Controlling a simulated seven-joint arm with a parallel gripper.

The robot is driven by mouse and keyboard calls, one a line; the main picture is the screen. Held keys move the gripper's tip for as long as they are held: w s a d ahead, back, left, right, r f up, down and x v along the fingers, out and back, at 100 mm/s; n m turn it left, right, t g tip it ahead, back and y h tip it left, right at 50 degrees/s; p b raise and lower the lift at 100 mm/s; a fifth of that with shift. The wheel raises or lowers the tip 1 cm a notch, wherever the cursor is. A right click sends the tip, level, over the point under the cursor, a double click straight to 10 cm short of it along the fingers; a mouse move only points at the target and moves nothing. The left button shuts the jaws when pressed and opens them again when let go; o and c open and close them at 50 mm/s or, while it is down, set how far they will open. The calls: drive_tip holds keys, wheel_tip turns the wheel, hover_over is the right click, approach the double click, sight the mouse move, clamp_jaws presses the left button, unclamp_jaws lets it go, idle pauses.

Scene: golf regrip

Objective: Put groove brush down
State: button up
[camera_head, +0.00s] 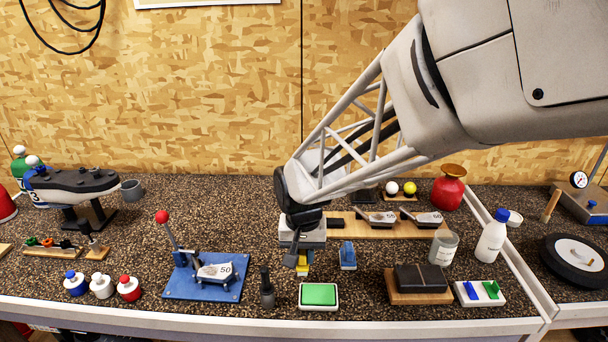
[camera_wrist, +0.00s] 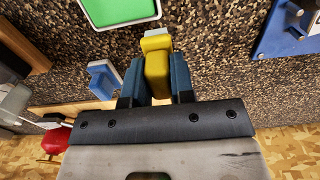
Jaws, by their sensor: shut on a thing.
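My gripper (camera_head: 303,258) points down over the middle of the bench. In the wrist view my gripper (camera_wrist: 157,80) is shut on a yellow-handled tool with a pale tip, which I take to be the groove brush (camera_wrist: 157,62). The brush also shows in the head view (camera_head: 303,268), small and partly hidden by the fingers. I cannot tell whether it touches the bench top. A blue holder (camera_head: 347,256) stands just right of my gripper, apart from it; it also shows in the wrist view (camera_wrist: 104,79).
A green pad in a white tray (camera_head: 318,295) lies in front of my gripper. A blue clamp plate (camera_head: 205,283) is to the left, with a dark upright tool (camera_head: 267,290) between. A wooden board with club heads (camera_head: 400,228) lies behind right. A dark block (camera_head: 420,279) sits further right.

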drive_tip(key=shift+w+a+f, duration=0.1)
drive_tip(key=shift+w+a, duration=0.4)
drive_tip(key=shift+w, duration=0.7)
drive_tip(key=shift+w+a+f, duration=0.15)
drive_tip(key=shift+w+a, duration=0.3)
drive_tip(key=shift+w, duration=0.8)
drive_tip(key=shift+w+a+f, duration=0.1)
drive_tip(key=shift+w+a, duration=0.4)
drive_tip(key=shift+w, duration=0.7)
drive_tip(key=shift+f, duration=1.75)
drive_tip(key=shift+f, duration=0.1)
drive_tip(key=o, duration=0.9)
wheel_tip(320, 180, up, 12)
drive_tip(key=shift+r, duration=0.1)
